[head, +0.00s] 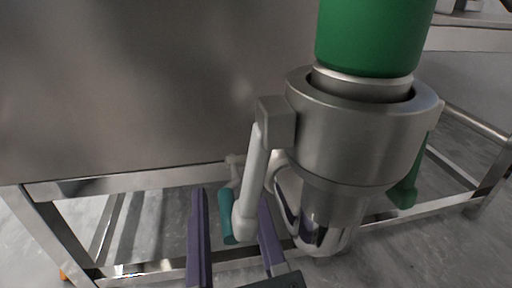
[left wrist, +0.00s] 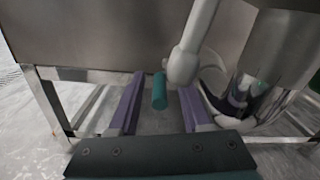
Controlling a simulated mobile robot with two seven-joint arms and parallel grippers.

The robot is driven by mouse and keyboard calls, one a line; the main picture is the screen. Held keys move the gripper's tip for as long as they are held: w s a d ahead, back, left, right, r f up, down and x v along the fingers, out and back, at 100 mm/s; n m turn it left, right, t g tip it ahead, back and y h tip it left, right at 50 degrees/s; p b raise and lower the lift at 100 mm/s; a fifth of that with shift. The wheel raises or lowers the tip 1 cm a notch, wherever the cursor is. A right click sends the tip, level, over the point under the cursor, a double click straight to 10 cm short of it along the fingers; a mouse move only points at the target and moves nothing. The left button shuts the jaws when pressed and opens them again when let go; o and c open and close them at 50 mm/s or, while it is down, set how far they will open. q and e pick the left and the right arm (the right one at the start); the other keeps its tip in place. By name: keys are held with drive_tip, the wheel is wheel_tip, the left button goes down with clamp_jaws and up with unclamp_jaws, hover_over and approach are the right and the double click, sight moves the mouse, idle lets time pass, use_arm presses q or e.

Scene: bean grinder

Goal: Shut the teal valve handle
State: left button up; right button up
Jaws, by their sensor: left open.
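The teal valve handle (head: 227,216) is a short teal grip at the lower end of a pale grey lever (head: 254,170), which hangs down from the left side of a steel valve body (head: 355,140). My left gripper (head: 230,208) is open, with its two purple fingers apart on either side of the teal grip. In the left wrist view the teal handle (left wrist: 159,91) also lies between the fingertips of my gripper (left wrist: 160,82), with gaps visible on both sides. I cannot tell whether a finger touches it. My right gripper is not in view.
A green cylinder (head: 372,38) stands above the valve body, and a green part (head: 404,188) hangs at its right. A large steel panel (head: 130,80) fills the left, above a metal frame (head: 130,182). A shiny spout (head: 318,235) is right of the fingers. Grey floor lies below.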

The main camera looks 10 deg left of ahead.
use_arm(q)
clamp_jaws()
idle(0.3)
idle(1.1)
